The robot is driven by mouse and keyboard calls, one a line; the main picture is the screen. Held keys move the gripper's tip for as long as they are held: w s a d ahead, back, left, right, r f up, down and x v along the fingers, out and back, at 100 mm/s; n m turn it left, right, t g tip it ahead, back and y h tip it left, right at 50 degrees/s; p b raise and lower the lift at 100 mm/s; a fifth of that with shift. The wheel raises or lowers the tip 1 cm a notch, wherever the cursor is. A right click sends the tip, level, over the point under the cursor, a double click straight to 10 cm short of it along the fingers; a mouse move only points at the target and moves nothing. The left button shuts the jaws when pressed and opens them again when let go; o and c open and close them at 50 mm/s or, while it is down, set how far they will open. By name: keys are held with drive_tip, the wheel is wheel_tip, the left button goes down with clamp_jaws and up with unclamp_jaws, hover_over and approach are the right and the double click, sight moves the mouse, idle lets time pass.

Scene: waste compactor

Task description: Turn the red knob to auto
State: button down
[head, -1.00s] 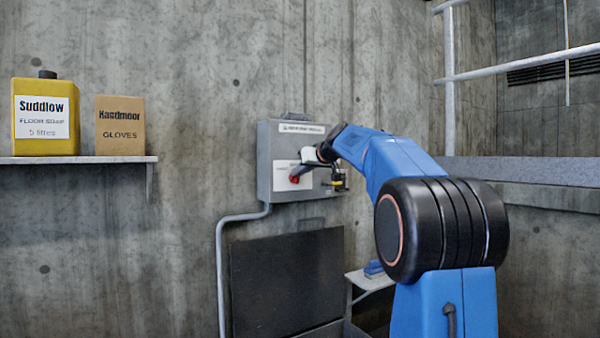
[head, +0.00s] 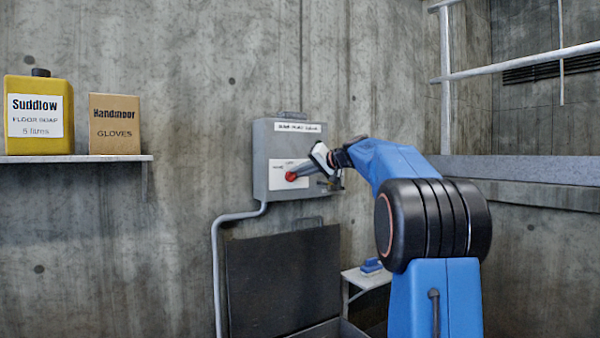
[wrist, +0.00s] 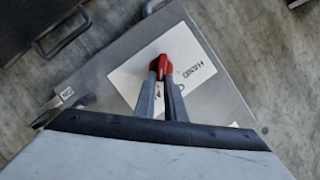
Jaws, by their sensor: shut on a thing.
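The red knob (head: 291,176) is on the white label plate (head: 280,165) on the front of the grey control box (head: 262,160). My gripper (head: 298,174) reaches it from the right. In the wrist view the red knob (wrist: 165,66) lies between the tips of my gripper (wrist: 160,74), and the fingers are shut on it. The label plate (wrist: 130,85) has dark print beside the knob. Part of the print is hidden by the fingers, and I cannot read which position the knob points to.
A grey conduit (head: 217,270) runs down from the box. A dark open lid (head: 285,280) leans below it. A small shelf (head: 366,278) with a blue item stands lower right. A wall shelf (head: 70,158) at left holds a yellow jug (head: 38,115) and a glove box (head: 114,124).

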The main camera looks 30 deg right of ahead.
drive_tip(key=shift+f, duration=0.2)
idle(0.3)
drive_tip(key=c, duration=1.8)
unclamp_jaws()
drive_tip(key=shift+w+a, duration=0.1)
drive_tip(key=shift+r, duration=0.1)
drive_tip(key=v, duration=1.7)
drive_tip(key=shift+s, duration=0.2)
